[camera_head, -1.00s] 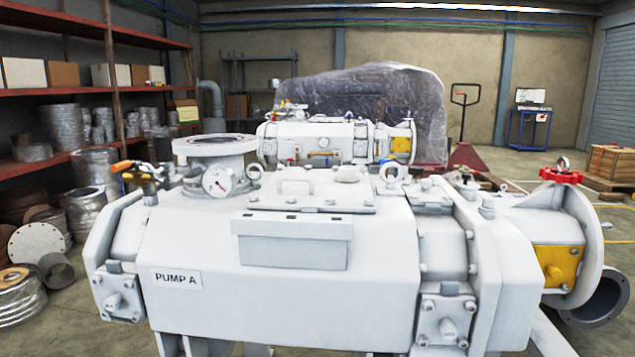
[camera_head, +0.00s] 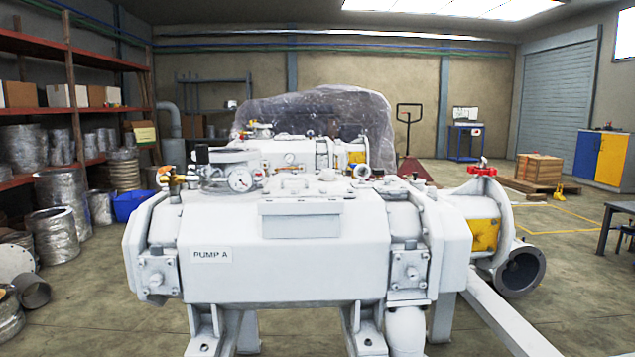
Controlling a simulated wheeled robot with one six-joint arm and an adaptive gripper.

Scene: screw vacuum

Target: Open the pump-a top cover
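Pump A (camera_head: 285,255) is a large white machine in the middle of the view, with a "PUMP A" label (camera_head: 211,256) on its front. Its top cover (camera_head: 325,187) is a flat plate with a small handle, seen at a shallow angle and lying flat on top. A white box (camera_head: 300,219) on the pump front partly hides the cover's near edge. My gripper is not in view.
A second pump (camera_head: 290,150) stands behind, before a plastic-wrapped load (camera_head: 320,110). Shelves with metal rolls (camera_head: 60,215) line the left. A pale bar (camera_head: 505,318) runs from the pump to the lower right. Open floor (camera_head: 570,270) lies on the right.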

